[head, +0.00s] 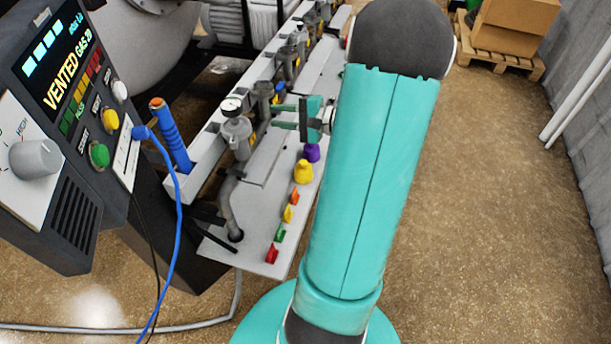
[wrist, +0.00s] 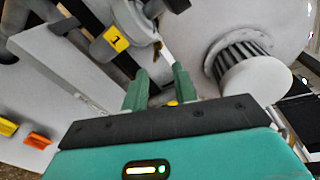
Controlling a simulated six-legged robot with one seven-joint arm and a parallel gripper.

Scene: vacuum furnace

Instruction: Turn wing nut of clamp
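My gripper (head: 274,116) is open in the head view, reaching left over the bench toward a row of grey pipe fittings. In the wrist view, my gripper's two green fingers (wrist: 161,70) stand apart with nothing held between them. Just beyond the fingertips is a grey clamped fitting (wrist: 110,52) with a yellow tag marked 1. A small dark metal piece (wrist: 157,50) sticks out beside it, ahead of the gap; I cannot tell for sure whether it is the wing nut. In the head view, I cannot make out the wing nut.
A control panel (head: 70,95) with buttons and a knob stands at left, its blue cable (head: 180,215) hanging in front. A blue handle (head: 172,135) and a gauge (head: 232,105) rise nearby. Coloured pieces line the bench (head: 245,252).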

